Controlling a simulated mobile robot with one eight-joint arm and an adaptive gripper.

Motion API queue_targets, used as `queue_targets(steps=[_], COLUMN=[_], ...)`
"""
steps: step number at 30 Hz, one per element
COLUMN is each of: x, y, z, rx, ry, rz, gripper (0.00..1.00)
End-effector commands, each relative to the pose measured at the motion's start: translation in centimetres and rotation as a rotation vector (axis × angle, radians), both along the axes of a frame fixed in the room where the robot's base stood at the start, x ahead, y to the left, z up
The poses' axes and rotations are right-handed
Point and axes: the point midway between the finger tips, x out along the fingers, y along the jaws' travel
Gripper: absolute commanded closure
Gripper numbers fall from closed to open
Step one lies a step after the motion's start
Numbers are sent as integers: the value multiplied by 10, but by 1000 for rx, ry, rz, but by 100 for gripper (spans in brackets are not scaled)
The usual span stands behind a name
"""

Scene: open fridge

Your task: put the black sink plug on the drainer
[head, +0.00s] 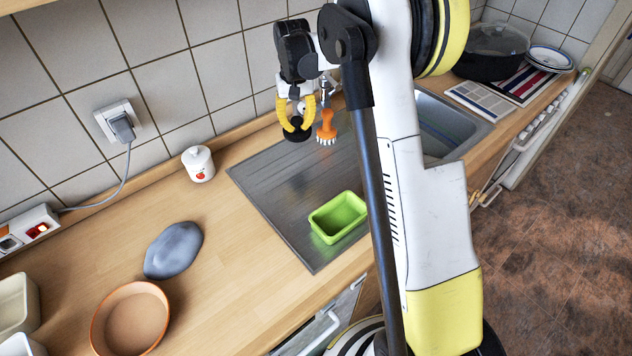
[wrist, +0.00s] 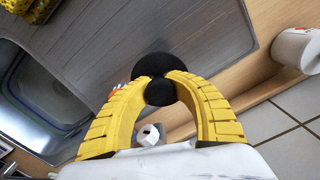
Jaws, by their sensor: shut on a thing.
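The black sink plug (head: 297,134) is held between the yellow fingertips of my gripper (head: 298,124), above the back part of the metal drainer (head: 270,185) in the head view. In the wrist view the plug (wrist: 153,67) shows as a dark disc with a round knob, and my gripper (wrist: 160,84) is shut on the knob. The drainer (wrist: 205,30) lies beyond the plug in that view. I cannot tell exactly how high the plug is above the drainer.
An orange brush (head: 326,127) stands just right of the plug. A green tub (head: 338,217) sits on the drainer's front part. The sink basin (head: 440,125) is to the right, partly behind my arm. A white jar (head: 198,164) stands left of the drainer near the tiled wall.

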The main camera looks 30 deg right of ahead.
Motion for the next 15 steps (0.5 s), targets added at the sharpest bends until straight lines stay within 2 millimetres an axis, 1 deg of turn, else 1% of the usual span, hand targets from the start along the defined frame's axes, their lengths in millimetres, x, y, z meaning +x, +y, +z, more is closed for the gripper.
queue_targets(steps=[3, 6, 8, 9, 11, 13, 15], x=[-33, -59, -70, -74, -75, -70, -61], y=[3, 6, 8, 10, 17, 28, 43], z=[4, 6, 7, 5, 0, -8, -19], rx=[0, 1, 2, 2, 1, 2, 2], ry=[10, 17, 20, 21, 22, 23, 23], rz=[-3, -4, -4, -4, -2, 0, 1], gripper=[100, 100, 100, 100, 100, 100, 100])
